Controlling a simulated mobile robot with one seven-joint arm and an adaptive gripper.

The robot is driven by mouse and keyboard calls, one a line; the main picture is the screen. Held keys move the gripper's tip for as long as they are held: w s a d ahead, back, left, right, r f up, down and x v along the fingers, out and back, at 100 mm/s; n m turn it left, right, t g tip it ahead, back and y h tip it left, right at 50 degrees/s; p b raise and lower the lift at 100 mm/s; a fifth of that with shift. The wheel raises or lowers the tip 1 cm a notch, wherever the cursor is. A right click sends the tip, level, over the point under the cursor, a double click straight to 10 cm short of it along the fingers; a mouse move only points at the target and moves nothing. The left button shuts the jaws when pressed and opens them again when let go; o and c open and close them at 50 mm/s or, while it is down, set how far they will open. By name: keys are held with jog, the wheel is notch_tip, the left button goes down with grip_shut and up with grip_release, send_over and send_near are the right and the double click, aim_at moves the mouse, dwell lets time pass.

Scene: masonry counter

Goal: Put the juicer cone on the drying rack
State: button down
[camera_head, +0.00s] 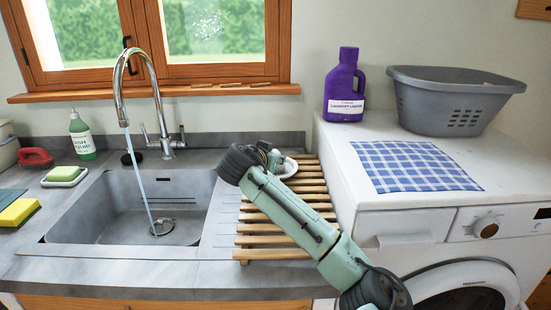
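The drying rack (262,240) is a set of wooden slats on the counter, right of the sink. My arm reaches across it from the lower right. My gripper (272,156) is at the rack's far end, partly hidden by my own wrist, and its fingers are not clear. A small whitish rounded thing (289,168) shows just right of my gripper, over the far slats. It may be the juicer cone, but it is too small and covered to be sure. I cannot tell whether it is held or resting on the slats.
The sink (105,207) has a running tap (121,95). A soap bottle (82,136), a green sponge on a dish (64,175) and a red-handled brush (35,157) stand left. The washing machine (345,185), bearing a purple bottle (344,86) and grey basket (453,100), rises right of the rack.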

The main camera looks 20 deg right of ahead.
jog(key=shift+a+f, duration=0.1)
jog(key=shift+f, duration=0.05)
jog(key=c, duration=1.1)
grip_release()
jog(key=shift+s+a, duration=0.1)
